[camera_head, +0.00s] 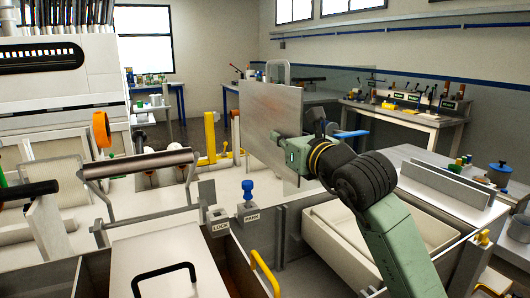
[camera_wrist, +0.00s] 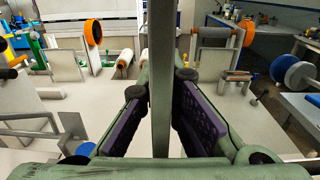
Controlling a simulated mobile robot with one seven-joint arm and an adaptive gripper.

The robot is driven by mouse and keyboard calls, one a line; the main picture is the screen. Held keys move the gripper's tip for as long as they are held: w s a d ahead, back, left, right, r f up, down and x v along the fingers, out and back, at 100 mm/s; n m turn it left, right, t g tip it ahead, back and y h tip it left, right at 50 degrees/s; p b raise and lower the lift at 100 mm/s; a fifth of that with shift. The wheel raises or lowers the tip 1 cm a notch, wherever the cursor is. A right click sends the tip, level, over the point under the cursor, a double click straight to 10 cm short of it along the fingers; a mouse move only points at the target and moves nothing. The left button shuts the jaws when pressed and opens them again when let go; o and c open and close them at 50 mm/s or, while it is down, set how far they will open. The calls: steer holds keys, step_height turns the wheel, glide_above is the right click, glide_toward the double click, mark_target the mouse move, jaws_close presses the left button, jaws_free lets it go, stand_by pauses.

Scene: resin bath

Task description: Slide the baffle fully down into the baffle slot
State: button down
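The baffle is a flat grey metal plate (camera_head: 270,120) with a loop handle on top. In the head view it stands upright in the air above the bench and tank edges. My gripper (camera_head: 294,154) is at its lower right edge. In the wrist view the plate shows edge-on as a vertical grey bar (camera_wrist: 160,70). The two purple finger pads of my gripper (camera_wrist: 160,110) close in on either side of it. The baffle slot cannot be picked out with certainty; vertical metal walls (camera_head: 283,238) stand below the plate.
A blue knob (camera_head: 248,190) stands on a block marked PARK, beside a LOCK block (camera_head: 219,216). A roller bar (camera_head: 137,163) is at left. A lidded tank (camera_head: 165,268) is in front. A white basin (camera_head: 335,238) lies below my arm. A low metal rail (camera_head: 448,184) is at right.

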steer(key=shift+d+f, duration=0.6)
steer(key=shift+d, duration=0.2)
